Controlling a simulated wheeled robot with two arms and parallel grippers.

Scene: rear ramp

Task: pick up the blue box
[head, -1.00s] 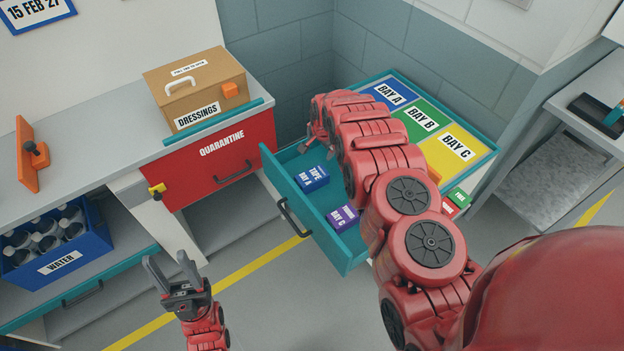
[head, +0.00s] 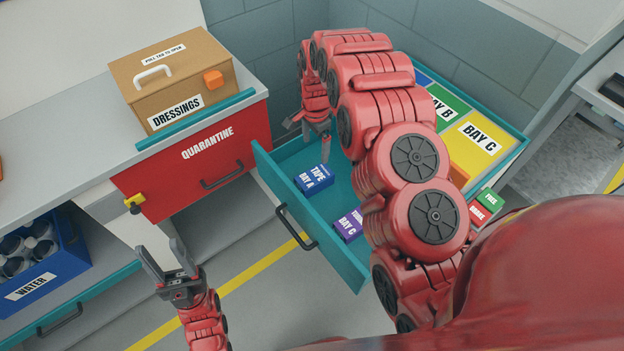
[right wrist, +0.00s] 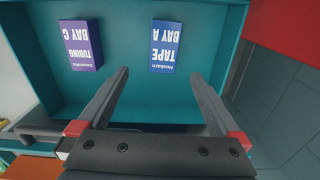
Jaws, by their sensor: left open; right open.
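The blue box (head: 314,179), labelled "TAPE BAY A", lies in the open teal drawer (head: 285,217). My right gripper (head: 316,140) is open over the drawer, just behind the blue box. In the right wrist view the blue box (right wrist: 165,46) lies beyond the fingertips, ahead of the gap between the open fingers (right wrist: 158,74); nothing is between them. My left gripper (head: 166,262) is open and empty in front of the cabinets, well left of the drawer.
A purple box (head: 348,225) labelled "BAY C" lies in the same drawer, partly hidden by my right arm; it also shows in the right wrist view (right wrist: 81,44). The drawer walls surround both boxes. A red quarantine drawer (head: 200,165) and a dressings box (head: 172,80) stand left.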

